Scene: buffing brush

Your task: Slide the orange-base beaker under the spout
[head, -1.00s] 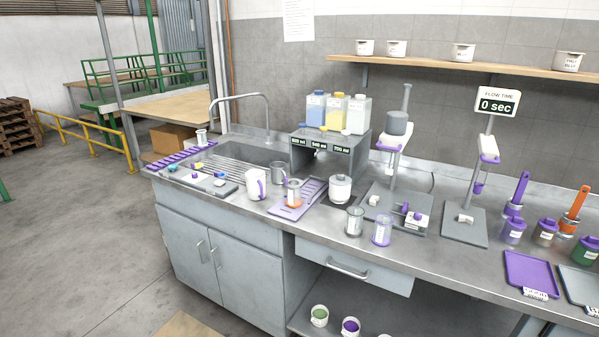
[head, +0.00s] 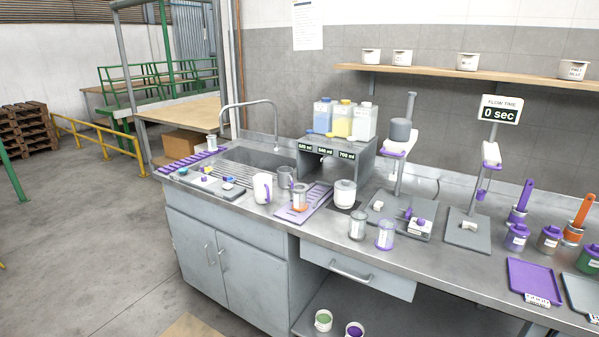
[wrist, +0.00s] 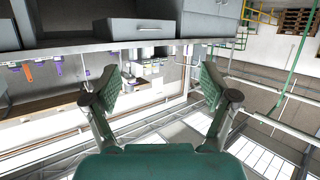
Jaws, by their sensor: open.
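The stand carries blue, yellow and white bottles and several ml displays. Its spout is too small to make out clearly. My gripper (wrist: 161,86) shows only in the wrist view, with its two green fingers wide apart and nothing between them. It is away from the beaker, and the wrist picture looks upside down. The beaker cannot be picked out there.
A white jug (head: 262,188) and a metal mug (head: 286,178) stand left of the beaker. A white lidded pot (head: 345,194) stands to its right, with a clear beaker (head: 357,226) and a purple-base beaker (head: 385,235) nearer the front edge. The sink (head: 262,161) is behind left.

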